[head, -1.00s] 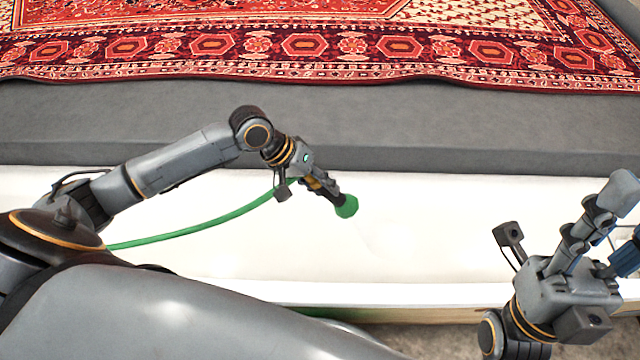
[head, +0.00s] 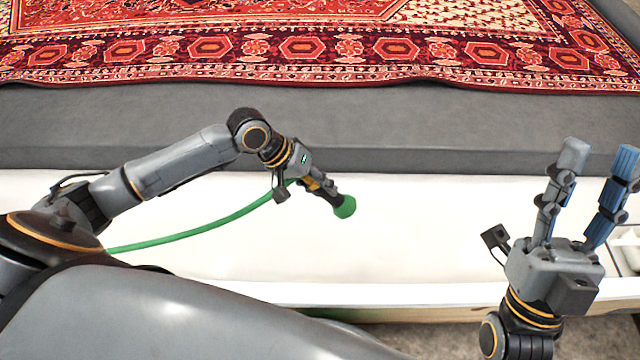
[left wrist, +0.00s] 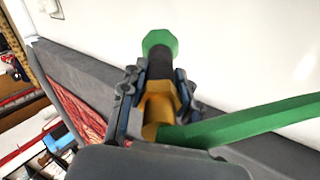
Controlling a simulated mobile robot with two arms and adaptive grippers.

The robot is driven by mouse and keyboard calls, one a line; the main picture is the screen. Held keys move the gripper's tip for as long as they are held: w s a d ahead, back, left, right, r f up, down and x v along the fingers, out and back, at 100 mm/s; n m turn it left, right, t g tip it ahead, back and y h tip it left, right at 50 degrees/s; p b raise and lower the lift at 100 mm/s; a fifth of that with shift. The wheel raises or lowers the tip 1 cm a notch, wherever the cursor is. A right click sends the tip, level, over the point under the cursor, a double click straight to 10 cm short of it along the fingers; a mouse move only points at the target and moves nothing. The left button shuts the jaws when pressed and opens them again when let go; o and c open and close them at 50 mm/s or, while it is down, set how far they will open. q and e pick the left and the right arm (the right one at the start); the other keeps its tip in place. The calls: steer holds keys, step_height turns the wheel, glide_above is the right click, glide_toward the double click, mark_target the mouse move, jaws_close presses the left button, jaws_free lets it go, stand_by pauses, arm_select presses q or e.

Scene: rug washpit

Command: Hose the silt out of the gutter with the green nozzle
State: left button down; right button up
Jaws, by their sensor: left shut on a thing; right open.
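The green nozzle (head: 345,206) has a green tip, a black barrel and a brass-coloured collar. My left gripper (head: 322,186) is shut on it and holds it over the white gutter (head: 420,235), tip toward the right and front. In the left wrist view the nozzle (left wrist: 160,72) sits between both fingers, and its green hose (left wrist: 250,122) leaves to the right. In the head view the hose (head: 190,234) runs off left behind my arm. My right gripper (head: 585,190) is open and empty at the right, fingers pointing up. No silt can be made out on the white surface.
A red patterned rug (head: 300,48) lies on the grey raised bed (head: 300,125) behind the gutter. A pale compartmented item (head: 628,245) is partly hidden behind my right gripper. The gutter's middle is clear.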

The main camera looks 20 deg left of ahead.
arm_select(q)
steer(key=shift+r+p, duration=0.45)
steer(key=shift+p, duration=0.15)
steer(key=shift+r+p, duration=0.35)
steer(key=shift+p, duration=0.15)
steer(key=shift+r+p, duration=0.3)
steer(key=shift+p, duration=0.25)
steer(key=shift+r+p, duration=0.35)
steer(key=shift+p, duration=0.15)
arm_select(e)
steer(key=w+f+g+h, duration=0.2)
steer(key=w+f+g, duration=0.2)
steer(key=f, duration=0.3)
steer(key=w+f+g+h, duration=0.1)
steer(key=w+f+g, duration=0.3)
steer(key=f+g, duration=0.2)
steer(key=shift+w+a+f+h, duration=0.15)
steer(key=shift+w+f+h, duration=0.15)
steer(key=shift+f+h, duration=0.1)
steer(key=shift+g, duration=0.3)
